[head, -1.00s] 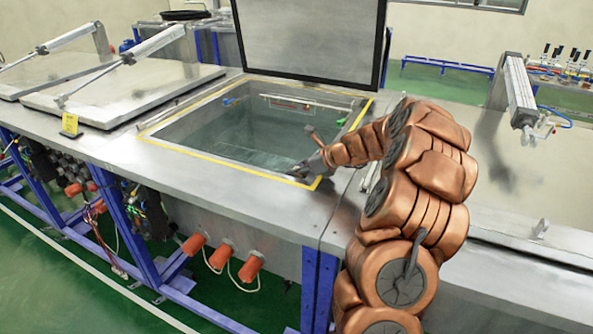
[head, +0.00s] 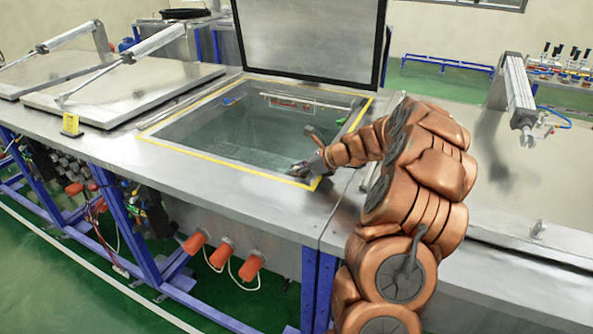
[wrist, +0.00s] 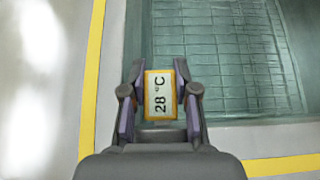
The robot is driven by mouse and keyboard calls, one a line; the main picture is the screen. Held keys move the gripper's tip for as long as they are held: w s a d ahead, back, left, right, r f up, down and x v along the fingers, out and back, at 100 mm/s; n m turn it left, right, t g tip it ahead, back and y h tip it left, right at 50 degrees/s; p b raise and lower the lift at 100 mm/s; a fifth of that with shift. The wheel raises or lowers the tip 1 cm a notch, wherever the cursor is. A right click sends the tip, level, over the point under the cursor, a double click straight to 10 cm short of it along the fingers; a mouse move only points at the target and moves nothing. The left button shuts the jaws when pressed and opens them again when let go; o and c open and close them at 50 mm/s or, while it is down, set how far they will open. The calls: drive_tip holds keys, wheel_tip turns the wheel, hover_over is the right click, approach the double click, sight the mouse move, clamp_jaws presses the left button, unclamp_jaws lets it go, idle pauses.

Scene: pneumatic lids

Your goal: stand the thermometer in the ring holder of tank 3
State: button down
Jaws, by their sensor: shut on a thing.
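My gripper (wrist: 160,78) is shut on the thermometer (wrist: 159,96), a white block with orange edges reading "28 °C", held between both fingers. In the head view my gripper (head: 302,169) is over the near right corner of the open tank (head: 215,164). The tank has a yellow-edged rim and clear greenish liquid over a grid floor, and its lid (head: 310,40) stands raised. I cannot make out a ring holder or a tank number.
Closed lids with pneumatic cylinders lie to the left (head: 125,90). Another cylinder (head: 519,92) stands on the right deck. A small yellow sign (head: 70,124) stands on the left deck. Small red and green fittings show on the tank's far and right sides. The front deck is clear.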

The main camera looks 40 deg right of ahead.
drive_tip(key=c, duration=0.8)
unclamp_jaws()
drive_tip(key=v, duration=1.2)
drive_tip(key=shift+w+d, duration=0.1)
drive_tip(key=shift+d, duration=0.05)
